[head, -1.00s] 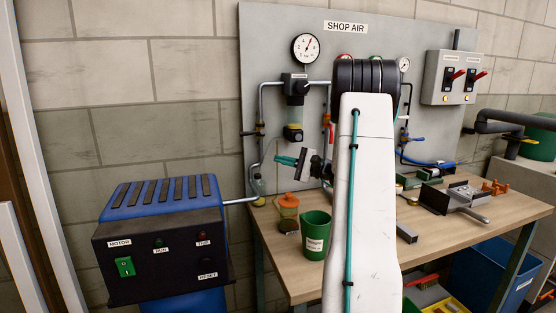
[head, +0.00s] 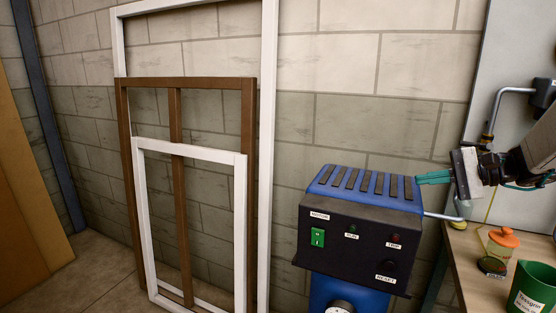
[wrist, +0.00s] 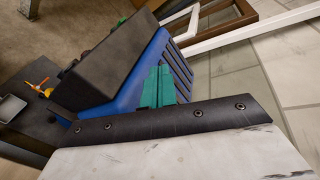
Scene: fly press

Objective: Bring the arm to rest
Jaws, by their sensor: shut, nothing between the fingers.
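My gripper (head: 420,179) is at the right of the head view, with teal fingers pointing left. The fingers are shut with nothing between them. Their tips appear beside the upper right edge of the blue and black motor unit (head: 345,243); I cannot tell the gap in depth. In the wrist view the teal fingers (wrist: 158,88) show in front of the unit's blue ribbed housing (wrist: 172,68). Most of my arm is outside the head view.
Window frames, white (head: 241,215) and brown (head: 123,130), lean on the block wall at left. A wooden bench (head: 465,262) at right holds an orange-topped pot (head: 503,237) and a green cup (head: 535,290). A grey panel (head: 505,60) stands behind. Floor shows at lower left.

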